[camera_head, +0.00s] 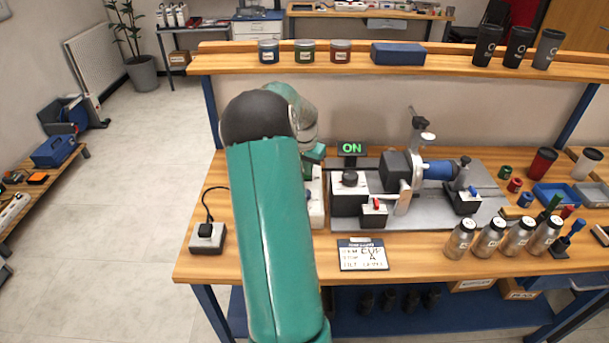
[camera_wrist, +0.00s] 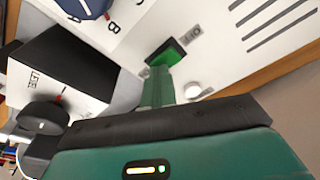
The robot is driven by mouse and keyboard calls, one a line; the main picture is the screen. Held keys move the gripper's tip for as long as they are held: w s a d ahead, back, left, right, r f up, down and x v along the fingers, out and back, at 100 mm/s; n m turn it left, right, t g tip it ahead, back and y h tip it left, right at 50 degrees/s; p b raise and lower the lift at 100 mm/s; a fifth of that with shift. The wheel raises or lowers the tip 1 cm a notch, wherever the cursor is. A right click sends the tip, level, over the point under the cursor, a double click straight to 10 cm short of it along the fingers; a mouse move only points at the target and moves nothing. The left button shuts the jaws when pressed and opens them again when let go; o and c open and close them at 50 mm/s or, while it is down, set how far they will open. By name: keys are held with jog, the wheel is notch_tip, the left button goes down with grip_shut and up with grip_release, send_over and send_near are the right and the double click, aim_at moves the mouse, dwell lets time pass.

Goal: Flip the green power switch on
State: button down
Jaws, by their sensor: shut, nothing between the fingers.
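The green power switch (camera_wrist: 167,54) sits in a dark frame on a white panel (camera_wrist: 215,65) in the wrist view, with an OFF label beside it. My gripper (camera_wrist: 159,80) is shut and empty. Its green fingertips are right at the switch and overlap its near edge; I cannot tell whether they touch. In the head view a small display (camera_head: 352,149) on the bench reads ON in green letters. The white control box (camera_head: 317,205) there is mostly hidden behind my arm, and the switch itself cannot be made out.
The marking machine (camera_head: 400,170) stands right of my arm on the bench. A sign card (camera_head: 363,255) lies in front.

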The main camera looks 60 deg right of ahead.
jog(key=shift+r, duration=3.4)
jog(key=shift+a, duration=0.1)
